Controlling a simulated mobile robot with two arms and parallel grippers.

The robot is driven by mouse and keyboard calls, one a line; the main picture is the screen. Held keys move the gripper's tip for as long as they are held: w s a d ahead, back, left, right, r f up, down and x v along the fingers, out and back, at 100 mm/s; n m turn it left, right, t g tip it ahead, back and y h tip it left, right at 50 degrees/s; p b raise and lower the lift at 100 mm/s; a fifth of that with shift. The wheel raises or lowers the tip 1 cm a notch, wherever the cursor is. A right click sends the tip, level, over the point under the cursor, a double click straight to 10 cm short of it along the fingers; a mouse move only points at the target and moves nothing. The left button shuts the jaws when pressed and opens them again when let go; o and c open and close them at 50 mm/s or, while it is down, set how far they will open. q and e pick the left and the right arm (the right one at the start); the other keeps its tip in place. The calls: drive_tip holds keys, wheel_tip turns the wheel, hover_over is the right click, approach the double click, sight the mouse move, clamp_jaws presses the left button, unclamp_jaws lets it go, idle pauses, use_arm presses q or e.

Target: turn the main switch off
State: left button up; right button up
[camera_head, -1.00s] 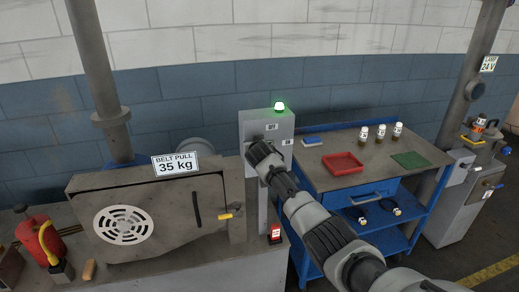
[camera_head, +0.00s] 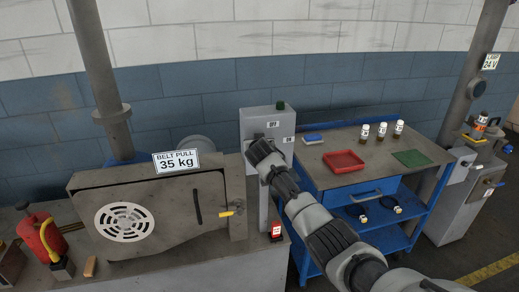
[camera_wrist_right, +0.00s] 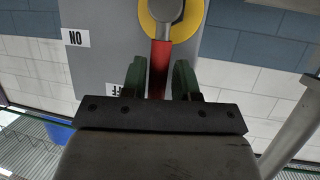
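The main switch is on the grey switch box (camera_head: 255,121). Its red handle (camera_wrist_right: 160,65) and yellow disc (camera_wrist_right: 185,30) show in the right wrist view. The handle points down toward a partly hidden label ending in "FF"; an "ON" label (camera_wrist_right: 75,38) is at the left. My right gripper (camera_wrist_right: 160,68) has its green fingers on either side of the handle, with narrow gaps, so it looks open around it. In the head view my right arm covers the handle. The lamp (camera_head: 280,106) on the box is dark. My left gripper is not in view.
A blue cart (camera_head: 333,219) stands right of the box, with a red tray (camera_head: 344,161), several small bottles and a green mat (camera_head: 411,158). A machine with a "BELT PULL 35 kg" sign (camera_head: 176,161) is at the left. A vertical pipe (camera_head: 470,75) stands at the right.

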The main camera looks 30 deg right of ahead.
drive_tip(key=b+v, duration=0.1)
drive_tip(key=v, duration=0.9)
drive_tip(key=shift+f, duration=0.2)
